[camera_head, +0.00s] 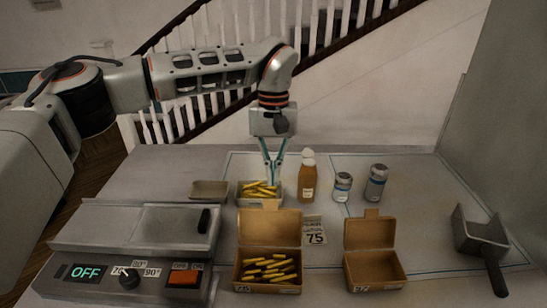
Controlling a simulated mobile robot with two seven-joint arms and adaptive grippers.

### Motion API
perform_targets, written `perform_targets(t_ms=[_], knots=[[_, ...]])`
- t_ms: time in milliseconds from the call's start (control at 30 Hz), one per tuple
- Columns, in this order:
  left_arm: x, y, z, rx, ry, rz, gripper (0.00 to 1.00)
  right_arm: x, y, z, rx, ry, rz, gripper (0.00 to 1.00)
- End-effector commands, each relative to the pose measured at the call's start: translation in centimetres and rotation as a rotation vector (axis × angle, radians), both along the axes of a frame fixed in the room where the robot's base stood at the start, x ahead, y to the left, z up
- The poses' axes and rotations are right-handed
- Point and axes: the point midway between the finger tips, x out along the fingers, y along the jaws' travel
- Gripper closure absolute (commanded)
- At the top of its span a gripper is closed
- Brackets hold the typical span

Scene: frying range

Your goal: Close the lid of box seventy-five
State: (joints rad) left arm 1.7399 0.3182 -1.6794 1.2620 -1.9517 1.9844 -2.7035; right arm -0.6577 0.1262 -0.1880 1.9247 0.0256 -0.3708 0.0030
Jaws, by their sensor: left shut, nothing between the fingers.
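A brown cardboard box (238,272) full of yellow fries stands at the front middle. Its lid (270,228) is open and stands up at the back. The label on its front is too small to read surely. A card with "75" (315,232) lies just behind and right of it. My left gripper (271,180) points down behind this box, shut and empty, its tips close over a small tray (246,201) of fries (258,188). I cannot tell if the tips touch the fries. My right gripper is not in view.
A second open box (370,268), with no fries visible, stands to the right. A sauce bottle (307,182) and two shakers (342,187) (376,183) stand behind. A scoop (480,238) lies right. The fryer unit (130,245), showing OFF, fills the left. An empty tray (209,191) is behind it.

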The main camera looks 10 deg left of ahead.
Motion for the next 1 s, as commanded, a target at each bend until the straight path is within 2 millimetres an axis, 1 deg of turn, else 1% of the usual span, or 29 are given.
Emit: perform_targets(t_ms=[33,133,200,300,500,1000], knots=[[-0.2,-0.1,-1.1,-0.002,0.005,-0.001,1.0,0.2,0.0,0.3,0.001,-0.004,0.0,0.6],[-0.5,-0.1,-3.0,-0.002,0.005,-0.001,1.0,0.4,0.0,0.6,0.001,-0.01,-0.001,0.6],[-1.3,-0.3,-2.2,-0.002,0.0,-0.004,1.0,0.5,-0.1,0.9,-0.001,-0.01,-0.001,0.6],[-2.4,-0.4,-1.7,-0.002,-0.001,-0.003,1.0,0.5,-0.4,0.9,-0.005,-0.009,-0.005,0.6],[-3.7,-0.6,-1.1,-0.001,0.0,-0.001,1.0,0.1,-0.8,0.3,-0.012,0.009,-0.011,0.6],[-3.9,-0.7,-1.0,0.0,-0.008,0.0,1.0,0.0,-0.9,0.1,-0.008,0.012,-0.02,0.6]])
